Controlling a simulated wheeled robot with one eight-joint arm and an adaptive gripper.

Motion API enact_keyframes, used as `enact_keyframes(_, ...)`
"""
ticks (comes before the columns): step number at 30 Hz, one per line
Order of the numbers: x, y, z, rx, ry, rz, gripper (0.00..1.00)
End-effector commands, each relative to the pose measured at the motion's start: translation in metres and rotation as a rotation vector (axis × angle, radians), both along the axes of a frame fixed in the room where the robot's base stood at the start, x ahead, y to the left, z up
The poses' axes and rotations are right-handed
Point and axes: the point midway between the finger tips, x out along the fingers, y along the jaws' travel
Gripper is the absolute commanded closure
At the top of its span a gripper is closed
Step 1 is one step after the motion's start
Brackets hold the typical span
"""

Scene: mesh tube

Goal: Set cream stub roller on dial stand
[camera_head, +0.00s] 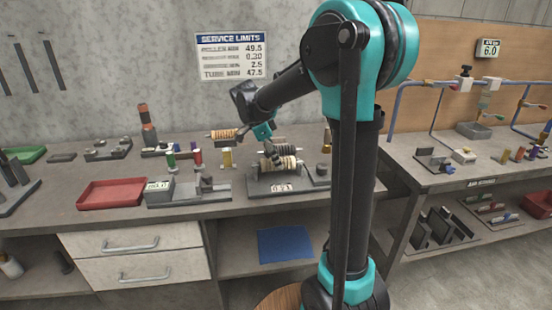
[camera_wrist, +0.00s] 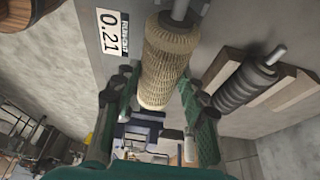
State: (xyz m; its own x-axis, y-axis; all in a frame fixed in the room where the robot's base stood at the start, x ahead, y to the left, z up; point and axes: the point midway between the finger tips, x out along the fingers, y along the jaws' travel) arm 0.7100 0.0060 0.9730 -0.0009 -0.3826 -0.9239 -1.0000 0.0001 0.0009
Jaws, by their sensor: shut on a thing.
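A cream stub roller (camera_head: 283,163), ribbed, with a pale metal shaft, is at the dial stand (camera_head: 275,188). The stand has a white readout on its front face. The roller fills the top middle of the wrist view (camera_wrist: 170,55), and the stand's readout (camera_wrist: 113,33) shows 0.21 there. My gripper (camera_head: 270,158) is shut on the roller; its dark green fingers (camera_wrist: 162,103) lie on either side of the roller's near end. Whether the roller's shaft rests on the stand's supports is hidden.
Another tan roller (camera_head: 223,133) sits behind left. A red tray (camera_head: 112,203) and a gauge block (camera_head: 160,190) stand left. A second bench (camera_head: 470,175) is right.

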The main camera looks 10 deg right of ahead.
Motion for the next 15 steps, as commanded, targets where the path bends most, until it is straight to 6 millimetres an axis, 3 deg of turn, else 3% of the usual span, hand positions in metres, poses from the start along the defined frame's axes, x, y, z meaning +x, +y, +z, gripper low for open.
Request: enact_keyframes(15,-0.0001,-0.0001,-0.0057,0.000,0.000,0.000,1.00)
